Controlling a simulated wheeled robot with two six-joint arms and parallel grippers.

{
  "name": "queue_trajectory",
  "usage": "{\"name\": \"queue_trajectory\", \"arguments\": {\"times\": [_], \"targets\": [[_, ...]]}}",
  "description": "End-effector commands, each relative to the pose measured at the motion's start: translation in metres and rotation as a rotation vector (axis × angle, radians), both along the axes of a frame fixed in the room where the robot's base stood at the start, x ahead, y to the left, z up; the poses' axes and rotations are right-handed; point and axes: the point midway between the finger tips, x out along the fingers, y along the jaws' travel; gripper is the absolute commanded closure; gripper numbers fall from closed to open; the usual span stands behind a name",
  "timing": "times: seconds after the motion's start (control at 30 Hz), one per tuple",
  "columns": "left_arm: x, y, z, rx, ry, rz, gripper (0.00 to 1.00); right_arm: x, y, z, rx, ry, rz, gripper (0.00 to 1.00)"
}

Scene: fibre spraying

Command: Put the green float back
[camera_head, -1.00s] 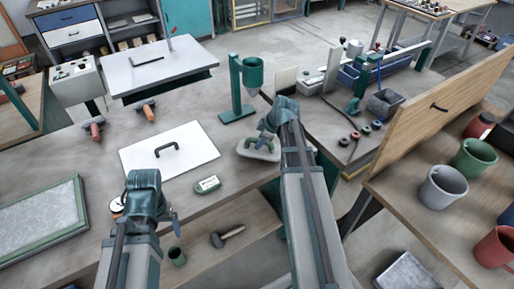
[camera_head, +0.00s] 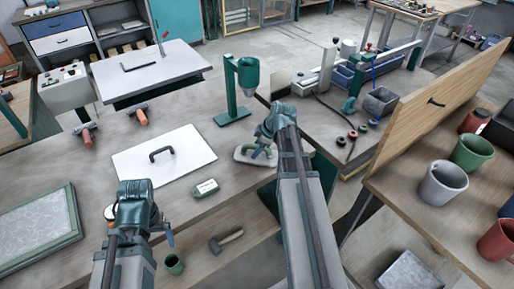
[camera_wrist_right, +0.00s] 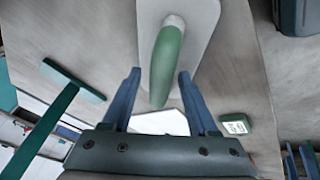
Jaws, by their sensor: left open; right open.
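The green float lies on the workbench in the head view, its pale grey plate (camera_head: 243,157) partly hidden by my right gripper (camera_head: 263,138). In the right wrist view the float's green handle (camera_wrist_right: 165,66) stands out from the grey plate (camera_wrist_right: 204,22). My right gripper (camera_wrist_right: 158,80) is open, with one blue finger on each side of the handle's near end. I cannot tell whether the fingers touch it. My left gripper (camera_head: 164,230) is open and empty near the front edge of the bench.
A white board with a black handle (camera_head: 190,150), a small green-labelled block (camera_head: 206,188) and a green stand (camera_head: 233,115) are near the float. A mallet (camera_head: 226,240) and green cup (camera_head: 174,264) are on the lower shelf. Buckets (camera_head: 443,184) stand right.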

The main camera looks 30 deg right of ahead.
Motion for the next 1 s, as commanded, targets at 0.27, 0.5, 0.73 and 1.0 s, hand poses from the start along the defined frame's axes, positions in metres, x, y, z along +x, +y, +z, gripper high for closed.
{"name": "queue_trajectory", "arguments": {"times": [0.27,0.5,0.73,1.0], "targets": [[0.000,0.000,0.008,0.000,0.000,0.000,0.09,-0.001,0.000,0.008,0.000,0.000,0.000,0.41],[0.000,0.000,0.034,0.000,0.000,0.000,0.09,-0.011,-0.004,0.034,0.000,0.000,-0.001,0.41],[0.000,0.000,0.068,0.000,0.000,0.000,0.09,-0.026,-0.011,0.069,0.001,0.000,-0.002,0.41],[0.000,0.000,0.105,0.000,0.000,-0.002,0.09,-0.042,-0.018,0.105,0.000,0.000,-0.001,0.41]]}}
